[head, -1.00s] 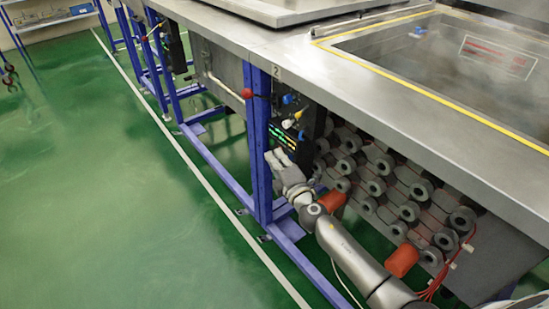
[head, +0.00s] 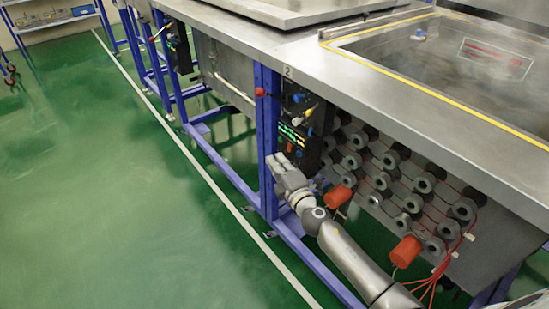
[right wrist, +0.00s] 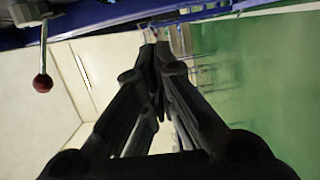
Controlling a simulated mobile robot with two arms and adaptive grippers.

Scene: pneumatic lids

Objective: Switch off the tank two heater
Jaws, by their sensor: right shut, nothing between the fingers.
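The tank marked with a small "2" label (head: 288,72) has a dark control panel (head: 313,150) under its rim, beside a blue post. The panel carries a lit green and yellow display (head: 290,134), blue and pale knobs above it, and a small orange-red switch (head: 290,148) just below it. Whether this switch is on or off is too small to tell. My right gripper (head: 277,160) is shut and empty, just below and left of the switch, apparently apart from it. Its closed fingers (right wrist: 155,45) also show in the right wrist view. My left gripper is not in view.
A red ball knob (head: 261,92) sticks out by the blue post (head: 266,140); a red ball lever (right wrist: 42,83) shows in the right wrist view. Orange cylinders (head: 406,251) and coils sit under the tank on the right. The green floor (head: 100,200) is clear on the left.

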